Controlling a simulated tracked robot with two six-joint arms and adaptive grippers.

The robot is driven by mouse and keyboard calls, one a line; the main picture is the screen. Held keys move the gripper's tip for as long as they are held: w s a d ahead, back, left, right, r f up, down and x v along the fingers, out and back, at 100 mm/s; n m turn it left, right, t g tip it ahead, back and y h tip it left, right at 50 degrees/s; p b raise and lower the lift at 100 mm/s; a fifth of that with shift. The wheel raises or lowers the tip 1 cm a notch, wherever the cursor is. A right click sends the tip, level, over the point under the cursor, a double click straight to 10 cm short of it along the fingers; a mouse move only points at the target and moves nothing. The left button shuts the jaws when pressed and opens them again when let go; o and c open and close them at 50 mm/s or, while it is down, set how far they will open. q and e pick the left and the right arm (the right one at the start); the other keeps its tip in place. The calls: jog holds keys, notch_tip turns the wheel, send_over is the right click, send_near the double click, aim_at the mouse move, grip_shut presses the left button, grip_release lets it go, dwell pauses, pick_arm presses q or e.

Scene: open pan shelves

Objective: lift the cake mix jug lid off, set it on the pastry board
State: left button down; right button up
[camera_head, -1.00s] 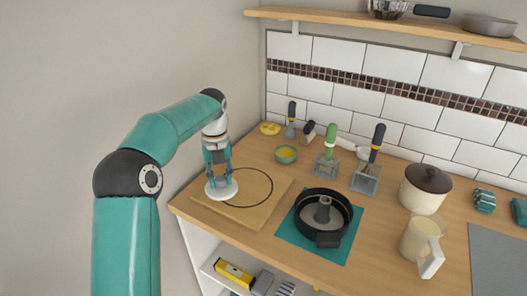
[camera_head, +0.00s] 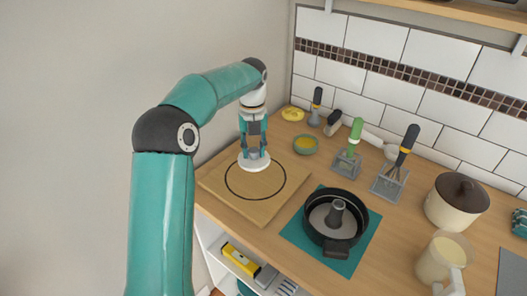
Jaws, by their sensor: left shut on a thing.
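The cake mix jug lid (camera_head: 254,164), a flat white disc with a raised grip, is at the back edge of the drawn circle on the wooden pastry board (camera_head: 258,210). My left gripper (camera_head: 254,152) points down and is shut on the lid's grip. The lid is level and at or just above the board; I cannot tell whether it touches. The cake mix jug (camera_head: 440,259), clear with a pale cream filling, stands open at the lower right, its handle towards the front. My right gripper does not show.
A black ring pan (camera_head: 333,244) on a teal mat (camera_head: 299,233) stands right of the board. A small bowl (camera_head: 305,145), tools in holders (camera_head: 389,186) and a lidded cream pot (camera_head: 457,202) stand behind and right. A shelf (camera_head: 233,282) with items lies below the counter.

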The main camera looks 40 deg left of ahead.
aim_at(255, 162)
pick_arm(q)
jog(key=shift+d+r, duration=0.1)
jog(key=shift+r, duration=0.05)
jog(key=shift+d+f+b, duration=0.1)
jog(key=shift+f+b, duration=1.1)
jog(key=shift+f, duration=1.35)
jog(key=shift+r, duration=0.1)
jog(key=shift+p, duration=0.35)
jog(key=shift+r+p, duration=0.1)
jog(key=shift+p, duration=0.2)
jog(key=shift+f+b, duration=0.4)
jog(key=shift+f, duration=0.3)
